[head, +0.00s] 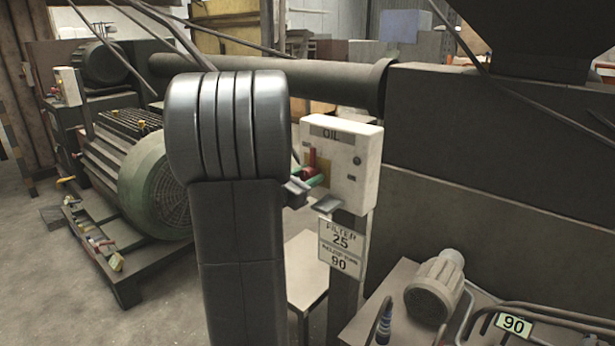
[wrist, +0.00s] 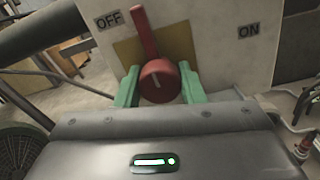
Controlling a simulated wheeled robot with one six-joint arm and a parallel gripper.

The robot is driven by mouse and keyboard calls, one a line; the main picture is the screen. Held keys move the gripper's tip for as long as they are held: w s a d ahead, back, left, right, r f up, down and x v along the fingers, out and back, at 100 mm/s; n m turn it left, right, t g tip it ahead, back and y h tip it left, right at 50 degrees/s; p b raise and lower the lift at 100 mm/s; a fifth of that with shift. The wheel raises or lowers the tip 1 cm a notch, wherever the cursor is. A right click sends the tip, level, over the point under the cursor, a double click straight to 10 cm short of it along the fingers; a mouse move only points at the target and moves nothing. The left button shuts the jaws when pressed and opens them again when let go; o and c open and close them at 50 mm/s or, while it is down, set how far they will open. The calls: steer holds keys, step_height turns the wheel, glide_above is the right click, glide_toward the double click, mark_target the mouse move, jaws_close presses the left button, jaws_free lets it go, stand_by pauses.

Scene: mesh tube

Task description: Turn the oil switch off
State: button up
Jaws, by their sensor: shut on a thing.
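The oil switch is a red rotary knob with a long handle (wrist: 145,32) on a white box (head: 357,165) marked OIL. In the wrist view the handle points up and leans slightly left, towards the OFF label (wrist: 108,19); the ON label (wrist: 248,30) is on the right. My gripper (wrist: 160,84) has its green fingers on either side of the round red hub, shut on it. In the head view my gripper (head: 307,183) is at the box's front, and the red switch (head: 311,158) shows only partly behind my arm.
A sign reading FILTER 25 and 90 (head: 341,248) hangs below the box. A green-grey motor (head: 150,180) stands at left. A thick dark pipe (head: 320,85) runs behind my arm. A smaller motor (head: 435,288) and bent tubes lie at lower right.

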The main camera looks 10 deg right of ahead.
steer(key=shift+f, duration=0.1)
steer(key=o, duration=1)
steer(key=shift+s+a, duration=0.1)
steer(key=v, duration=1.3)
steer(key=shift+s+a+p, duration=0.2)
steer(key=shift+p, duration=0.1)
steer(key=shift+w+d, duration=0.1)
steer(key=x, duration=1.3)
steer(key=shift+w+d+b, duration=0.2)
steer(key=shift+b, duration=0.1)
